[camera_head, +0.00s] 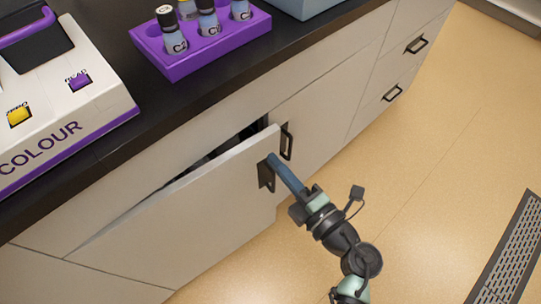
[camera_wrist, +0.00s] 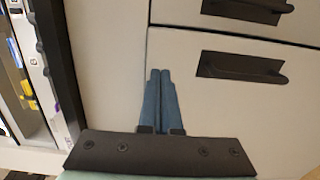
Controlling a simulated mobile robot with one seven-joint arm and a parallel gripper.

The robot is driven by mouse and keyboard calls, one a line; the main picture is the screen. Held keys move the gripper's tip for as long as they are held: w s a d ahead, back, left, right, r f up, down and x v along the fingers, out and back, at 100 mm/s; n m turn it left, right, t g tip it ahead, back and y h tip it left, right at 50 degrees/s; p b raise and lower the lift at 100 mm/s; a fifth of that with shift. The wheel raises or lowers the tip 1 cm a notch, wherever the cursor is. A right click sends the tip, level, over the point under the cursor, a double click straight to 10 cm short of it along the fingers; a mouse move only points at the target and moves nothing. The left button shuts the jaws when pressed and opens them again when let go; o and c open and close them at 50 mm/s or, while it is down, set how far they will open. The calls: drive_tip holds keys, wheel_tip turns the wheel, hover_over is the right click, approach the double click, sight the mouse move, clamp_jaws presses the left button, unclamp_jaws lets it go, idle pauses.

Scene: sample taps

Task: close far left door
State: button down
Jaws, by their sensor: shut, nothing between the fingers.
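The far left door (camera_head: 190,215) is a pale cabinet front under the dark counter. It stands ajar, with a dark gap (camera_head: 215,150) along its top and right side. Its dark handle (camera_head: 265,176) is near the upper right corner. My gripper (camera_head: 271,158) is shut and empty, its blue fingers close to the handle and the door's free edge. I cannot tell whether they touch the door. In the wrist view the shut fingers (camera_wrist: 160,72) lie before pale cabinet fronts, left of a dark handle (camera_wrist: 240,68).
The neighbouring door with its handle (camera_head: 287,141) is shut, and drawers (camera_head: 405,60) beyond it are shut. On the counter stand a white colour instrument (camera_head: 60,110) and a purple rack (camera_head: 185,62) with vials. The floor (camera_head: 440,170) is clear apart from a grate (camera_head: 510,255) at right.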

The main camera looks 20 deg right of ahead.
drive_tip(key=shift+x, duration=1.4)
